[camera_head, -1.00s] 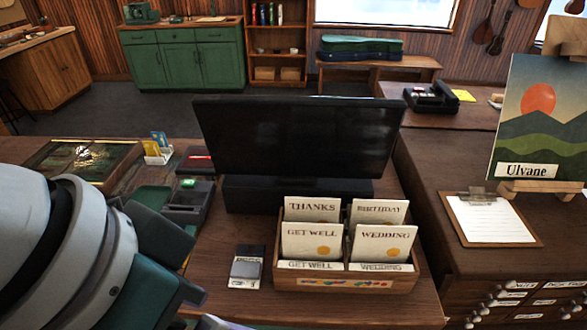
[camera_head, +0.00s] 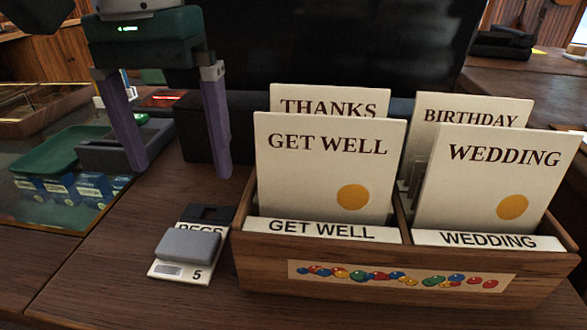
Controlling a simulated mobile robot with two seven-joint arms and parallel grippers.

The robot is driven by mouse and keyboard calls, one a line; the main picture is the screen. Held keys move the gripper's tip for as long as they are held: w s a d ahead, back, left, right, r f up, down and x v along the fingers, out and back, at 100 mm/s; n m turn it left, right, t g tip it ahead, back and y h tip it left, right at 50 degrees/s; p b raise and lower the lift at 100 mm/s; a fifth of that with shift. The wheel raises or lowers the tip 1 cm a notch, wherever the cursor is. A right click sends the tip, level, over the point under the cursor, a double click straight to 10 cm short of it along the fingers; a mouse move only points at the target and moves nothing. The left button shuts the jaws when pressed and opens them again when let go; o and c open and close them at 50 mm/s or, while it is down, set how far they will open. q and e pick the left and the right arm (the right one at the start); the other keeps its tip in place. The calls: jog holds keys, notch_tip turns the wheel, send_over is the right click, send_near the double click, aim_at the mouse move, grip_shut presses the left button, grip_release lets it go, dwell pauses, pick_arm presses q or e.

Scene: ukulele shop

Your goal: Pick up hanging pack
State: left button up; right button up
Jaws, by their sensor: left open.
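The hanging pack (camera_head: 188,246) lies flat on the dark wood counter, left of the card box. It is a white card with a grey raised blister, a dark top end, partly covered lettering that seems to read "PEGS", and a "5". My left gripper (camera_head: 180,172) is above and behind the pack in the picture, pointing down. Its two purple fingers are wide apart with nothing between them, and it is clear of the pack. My right gripper is not in view.
A wooden card box (camera_head: 400,276) with greeting cards stands close right of the pack. A dark monitor (camera_head: 330,45) rises behind. A card terminal (camera_head: 110,152) and a green tray (camera_head: 58,148) are at left. Bare counter (camera_head: 110,275) lies left of the pack.

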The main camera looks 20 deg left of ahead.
pick_arm(q)
send_over(193, 231)
notch_tip(193, 231, down, 4)
jog(key=shift+d+f, duration=0.1)
jog(key=shift+f, duration=0.15)
notch_tip(193, 231, down, 5)
jog(key=shift+f+b, duration=0.2)
jog(key=shift+b, duration=0.15)
jog(key=c, duration=1.1)
